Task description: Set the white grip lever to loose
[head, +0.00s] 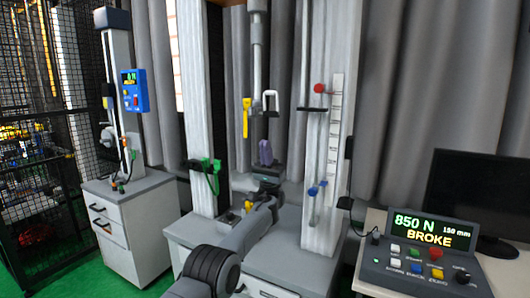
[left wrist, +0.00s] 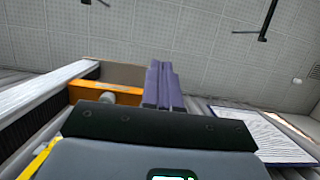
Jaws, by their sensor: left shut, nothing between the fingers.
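What looks like the white grip lever (head: 270,96) is a small white bent handle on the carriage below the hanging grey rod, in the middle of the head view. A yellow lever (head: 246,118) hangs at its left. My left gripper (head: 265,150) points up below the white handle, apart from it. Its purple fingers (left wrist: 163,85) are shut with nothing between them. My right gripper is not in view.
A white column with a scale (head: 335,120), a red knob (head: 319,88) and blue knobs (head: 313,191) stands to the right. A console (head: 425,255) reads 850 N, 150 mm, BROKE. A grey column (head: 203,110) with a green clamp stands left. An orange part (left wrist: 105,93) is beside my fingers.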

